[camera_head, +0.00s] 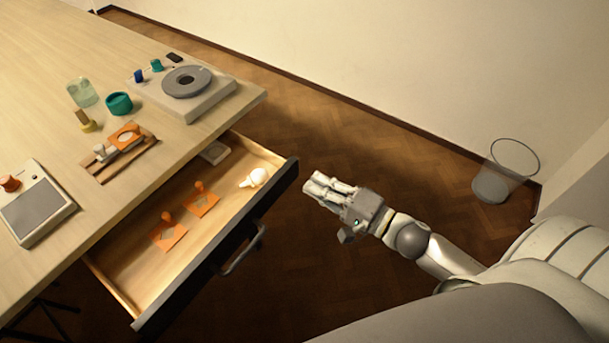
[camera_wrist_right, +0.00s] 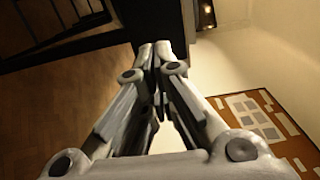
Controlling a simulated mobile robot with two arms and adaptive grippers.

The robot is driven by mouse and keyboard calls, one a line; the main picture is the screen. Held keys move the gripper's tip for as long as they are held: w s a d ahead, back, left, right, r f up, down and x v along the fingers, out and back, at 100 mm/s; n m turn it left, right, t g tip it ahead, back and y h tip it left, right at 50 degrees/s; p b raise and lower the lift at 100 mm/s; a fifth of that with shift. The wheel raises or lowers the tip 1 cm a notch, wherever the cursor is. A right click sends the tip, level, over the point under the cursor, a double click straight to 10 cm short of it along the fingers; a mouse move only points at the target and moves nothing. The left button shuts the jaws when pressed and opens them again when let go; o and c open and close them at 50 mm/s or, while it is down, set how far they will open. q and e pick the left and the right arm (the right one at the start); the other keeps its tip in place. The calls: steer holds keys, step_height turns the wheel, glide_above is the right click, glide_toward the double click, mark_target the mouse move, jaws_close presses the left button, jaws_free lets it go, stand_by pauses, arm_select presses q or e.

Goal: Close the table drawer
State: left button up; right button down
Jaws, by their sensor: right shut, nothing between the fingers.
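The table drawer (camera_head: 128,296) is open, pulled out from under the wooden table (camera_head: 62,95). Its dark front has a handle (camera_head: 243,252) on the outer face. Inside lie two orange pieces with knobs (camera_head: 200,199), a white rounded object (camera_head: 255,178) and a small grey item (camera_head: 214,152). My right gripper (camera_head: 312,186) is shut and empty, just right of the drawer front's far end. My left gripper is not in view.
On the table are a grey wheel device (camera_head: 187,83), a teal jar (camera_head: 119,103), a glass jar (camera_head: 82,92), a wooden jig (camera_head: 120,152) and a scale (camera_head: 38,207). A transparent bin (camera_head: 490,187) stands by the wall. Floor right of the drawer is clear.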

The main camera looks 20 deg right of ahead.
mark_target(294, 172)
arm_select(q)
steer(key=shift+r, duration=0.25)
arm_select(e)
steer(key=shift+x, duration=1.95)
